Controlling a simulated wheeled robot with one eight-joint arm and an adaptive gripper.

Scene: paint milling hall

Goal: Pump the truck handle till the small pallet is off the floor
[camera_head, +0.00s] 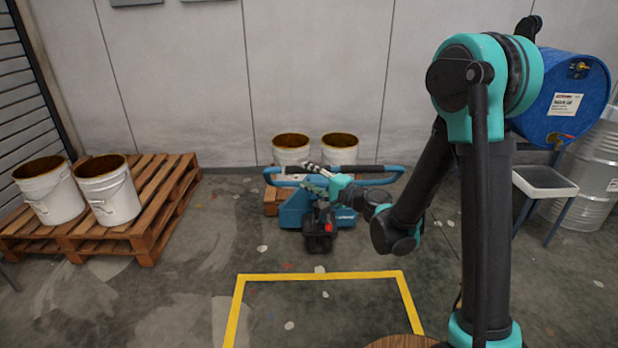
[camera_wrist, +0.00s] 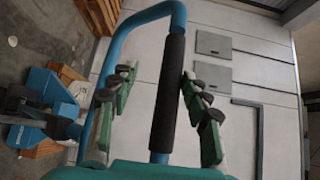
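The blue pallet truck (camera_head: 298,207) stands against the back wall side, its looped handle (camera_head: 385,169) up and facing me. The small pallet (camera_head: 271,199) is mostly hidden behind the truck and bears two white buckets (camera_head: 291,156); whether it touches the floor cannot be seen. My gripper (camera_head: 318,176) is at the handle. In the wrist view my gripper's green fingers (camera_wrist: 158,85) are spread, one on each side of the handle's black grip (camera_wrist: 168,95). Gaps show on both sides, narrower at the right finger.
A larger pallet (camera_head: 150,225) with two buckets stands on the left. A blue drum (camera_head: 570,97) and a grey tray (camera_head: 544,182) are on the right. A yellow floor outline (camera_head: 318,275) lies in front of the truck; the floor inside is mostly clear.

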